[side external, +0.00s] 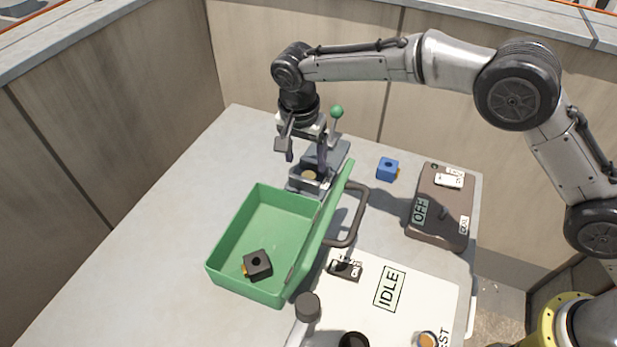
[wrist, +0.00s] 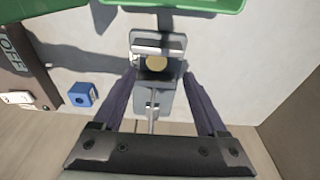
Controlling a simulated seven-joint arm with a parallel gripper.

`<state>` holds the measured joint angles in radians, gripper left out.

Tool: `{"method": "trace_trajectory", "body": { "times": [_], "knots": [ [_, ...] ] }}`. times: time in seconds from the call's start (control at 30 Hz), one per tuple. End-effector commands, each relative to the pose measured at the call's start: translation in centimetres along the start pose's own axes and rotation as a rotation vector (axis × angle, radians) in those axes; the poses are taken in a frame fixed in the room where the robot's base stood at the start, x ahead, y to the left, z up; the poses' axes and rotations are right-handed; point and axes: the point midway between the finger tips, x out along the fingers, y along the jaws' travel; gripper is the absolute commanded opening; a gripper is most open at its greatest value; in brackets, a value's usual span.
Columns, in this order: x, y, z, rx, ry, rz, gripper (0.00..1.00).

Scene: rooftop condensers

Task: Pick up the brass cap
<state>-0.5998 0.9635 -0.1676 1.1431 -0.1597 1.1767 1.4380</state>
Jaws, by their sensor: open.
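The brass cap (side external: 309,174) is a small round gold disc sitting in a grey fixture (side external: 299,185) behind the green bin. In the wrist view the brass cap (wrist: 156,62) lies between the fixture's (wrist: 158,42) grey blocks, its round top uncovered. My gripper (side external: 305,156) is open and empty, pointing down above the fixture. In the wrist view my gripper (wrist: 159,74) has its dark fingers spread to either side of the fixture, with the cap between them in the picture. I cannot tell how far the fingertips are above it.
A lever with a green knob (side external: 337,112) rises behind the fixture. The green bin (side external: 228,238), with its lid raised, stands in front and holds a black block (side external: 257,264). A blue block (side external: 388,168) and a brown box (side external: 440,207) are right. The table's left is clear.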

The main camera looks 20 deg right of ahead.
Motion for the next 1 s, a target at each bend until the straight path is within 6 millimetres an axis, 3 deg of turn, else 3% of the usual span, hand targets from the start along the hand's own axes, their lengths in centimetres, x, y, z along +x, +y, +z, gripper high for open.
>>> {"method": "trace_trajectory", "body": {
  "times": [0.3,0.6,1.0],
  "knots": [
    [4.2,0.6,0.4,0.001,-0.002,0.003,0.75],
    [4.7,0.6,0.4,0.000,-0.002,0.001,0.75],
    [4.7,0.6,0.4,-0.001,-0.002,0.001,0.05]
  ]
}}
